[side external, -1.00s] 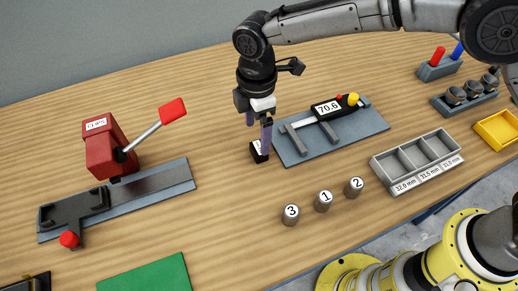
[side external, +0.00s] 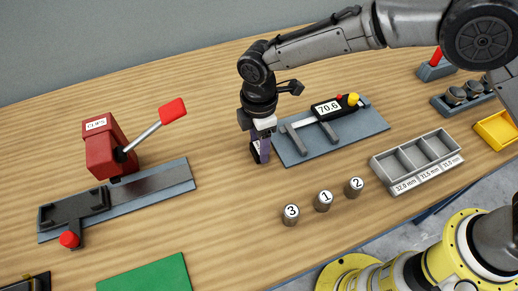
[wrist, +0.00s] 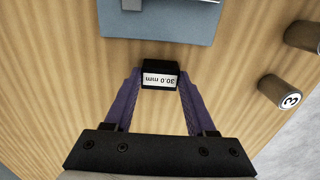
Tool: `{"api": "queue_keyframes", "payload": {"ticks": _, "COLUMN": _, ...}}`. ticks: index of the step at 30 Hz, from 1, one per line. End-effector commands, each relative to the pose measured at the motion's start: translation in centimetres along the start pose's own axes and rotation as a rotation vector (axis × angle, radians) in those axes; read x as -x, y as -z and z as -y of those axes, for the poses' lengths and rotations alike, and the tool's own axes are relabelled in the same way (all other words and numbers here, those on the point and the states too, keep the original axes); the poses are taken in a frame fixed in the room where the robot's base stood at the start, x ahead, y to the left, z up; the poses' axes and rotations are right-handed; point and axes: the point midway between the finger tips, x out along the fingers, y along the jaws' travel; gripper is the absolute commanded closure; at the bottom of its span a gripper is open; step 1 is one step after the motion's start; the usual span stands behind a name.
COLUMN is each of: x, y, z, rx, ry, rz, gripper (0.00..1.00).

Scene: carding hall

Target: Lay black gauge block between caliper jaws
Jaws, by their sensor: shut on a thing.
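The black gauge block (side external: 254,149) is on the wood table, just left of the caliper's blue-grey plate. In the wrist view the block (wrist: 160,69) shows a white label reading 30.0 mm. My gripper (side external: 262,155) has its purple fingers on either side of the block; the wrist view shows the fingertips (wrist: 160,80) shut on it. The caliper (side external: 320,120) lies on its plate (side external: 350,138), its two jaws spaced apart and its display reading 70.6. The fingers partly hide the block in the side view.
Three numbered cylinders (side external: 323,201) stand in front of the plate. A grey tray with compartments (side external: 420,162) is to the right. A red lever device (side external: 108,150) stands at left, and a green mat (side external: 146,275) lies at the front. Table between is clear.

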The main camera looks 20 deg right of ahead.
Motion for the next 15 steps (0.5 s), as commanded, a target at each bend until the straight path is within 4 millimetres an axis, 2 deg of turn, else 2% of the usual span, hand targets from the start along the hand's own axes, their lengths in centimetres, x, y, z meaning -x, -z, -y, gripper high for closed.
{"api": "queue_keyframes", "payload": {"ticks": 1, "x": 0.03, "y": 0.01, "z": -0.01, "rx": 0.0, "ry": 0.0, "rz": 0.0, "gripper": 0.81}}
{"api": "queue_keyframes", "payload": {"ticks": 4, "x": 0.05, "y": 0.01, "z": -0.01, "rx": 0.0, "ry": 0.0, "rz": 0.0, "gripper": 0.99}}
{"api": "queue_keyframes", "payload": {"ticks": 15, "x": 0.22, "y": 0.06, "z": -0.06, "rx": 0.0, "ry": -0.003, "rz": -0.002, "gripper": 1.0}}
